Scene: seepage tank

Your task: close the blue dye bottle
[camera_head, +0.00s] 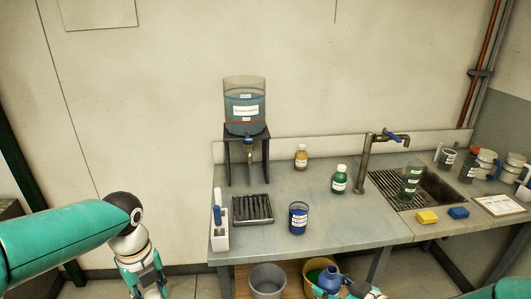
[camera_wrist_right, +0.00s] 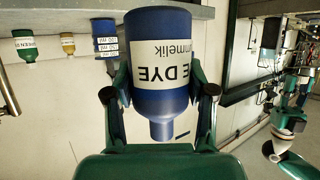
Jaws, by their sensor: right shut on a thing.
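The blue dye bottle (camera_wrist_right: 160,90) fills the middle of the right wrist view, where it appears upside down, with its label facing the camera. My right gripper (camera_wrist_right: 163,100) is shut on it, one finger on each side. The neck looks blue; I see no white cap on it. In the head view the bottle (camera_head: 328,280) is at the bottom edge, in front of the bench, with part of my right gripper (camera_head: 345,290) beside it. My left gripper (camera_head: 149,288) hangs at the lower left, apart from the bottle; its fingers are too unclear to tell.
On the bench (camera_head: 310,240) stand a blue beaker (camera_head: 298,220), a green bottle (camera_head: 339,180), a yellow bottle (camera_head: 301,158), a drain rack (camera_head: 253,209) and a tank on a stand (camera_head: 245,105). A sink (camera_head: 435,190) is at right. A grey bin (camera_head: 268,282) stands below.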

